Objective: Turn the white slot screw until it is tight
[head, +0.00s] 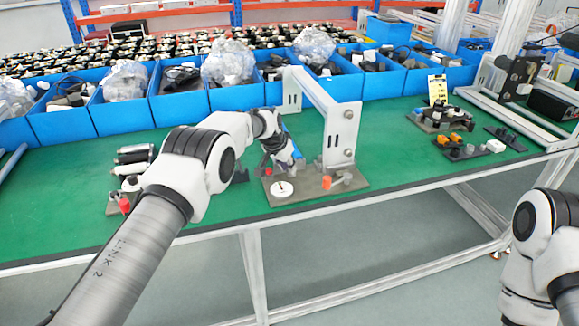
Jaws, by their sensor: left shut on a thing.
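The white slot screw (282,188) shows as a flat white disc with a small dark mark at its centre, on the front left of a grey fixture plate (312,195). My left gripper (286,160) is above the back of this plate, just behind the white screw. It is shut on a small blue thing (293,142), which it partly hides; I cannot tell the thing's shape. I see no contact between the gripper and the white screw. My right arm shows at the right edge; its gripper is out of view.
A grey metal bracket (341,135) stands right beside my left gripper. An orange part (327,182) sits on the plate. Fixtures with red (124,205) and orange (456,138) parts stand left and right. Blue bins (236,96) line the back. The green table (400,165) is clear right of the plate.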

